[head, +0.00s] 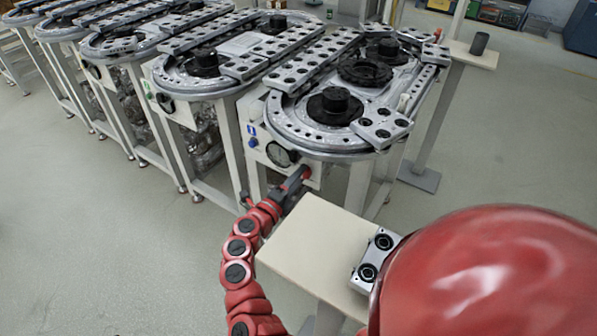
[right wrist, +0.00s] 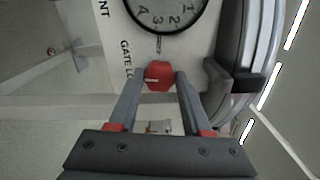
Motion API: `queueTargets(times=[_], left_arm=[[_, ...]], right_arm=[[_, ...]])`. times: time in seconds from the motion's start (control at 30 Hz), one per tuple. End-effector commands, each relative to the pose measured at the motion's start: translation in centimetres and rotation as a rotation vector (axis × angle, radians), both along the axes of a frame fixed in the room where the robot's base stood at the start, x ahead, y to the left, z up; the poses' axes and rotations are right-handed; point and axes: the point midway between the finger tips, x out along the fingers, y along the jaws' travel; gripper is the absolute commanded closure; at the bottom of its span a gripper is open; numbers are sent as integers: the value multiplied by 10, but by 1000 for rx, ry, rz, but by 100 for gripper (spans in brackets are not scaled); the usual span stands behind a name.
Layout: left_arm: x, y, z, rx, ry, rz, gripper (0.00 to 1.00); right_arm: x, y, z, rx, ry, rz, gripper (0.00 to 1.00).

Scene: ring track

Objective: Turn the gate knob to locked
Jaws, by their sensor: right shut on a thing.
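The gate knob (right wrist: 159,76) is a red, many-sided knob on a white panel, just under a round dial in the right wrist view. A short pale mark on it points toward the picture's left. My right gripper (right wrist: 161,73) is shut on the knob, one grey finger on each side. In the head view the right gripper (head: 303,175) reaches the front panel of the nearest track table, and the knob is small there. The panel lettering beside the knob, "GATE LO", is partly cut off, rotated and partly hidden. My left gripper is not in view.
The dial (right wrist: 166,8) sits close above the knob. A beige side table (head: 315,245) with a silver block (head: 377,258) on it stands near my right arm. The ring track (head: 300,118) is above the panel. Open floor (head: 110,235) lies to the left.

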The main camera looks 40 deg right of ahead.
Motion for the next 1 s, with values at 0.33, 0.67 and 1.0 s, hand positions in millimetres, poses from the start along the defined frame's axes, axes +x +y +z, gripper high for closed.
queueTargets(times=[0.33, 0.67, 1.0], left_arm=[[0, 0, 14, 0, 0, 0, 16], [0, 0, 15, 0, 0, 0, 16], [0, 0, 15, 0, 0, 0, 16]], right_arm=[[0, 0, 0, -49, 118, 1, 100], [0, 0, -1, -58, 137, 0, 100], [0, 0, -1, -57, 137, 0, 26]])
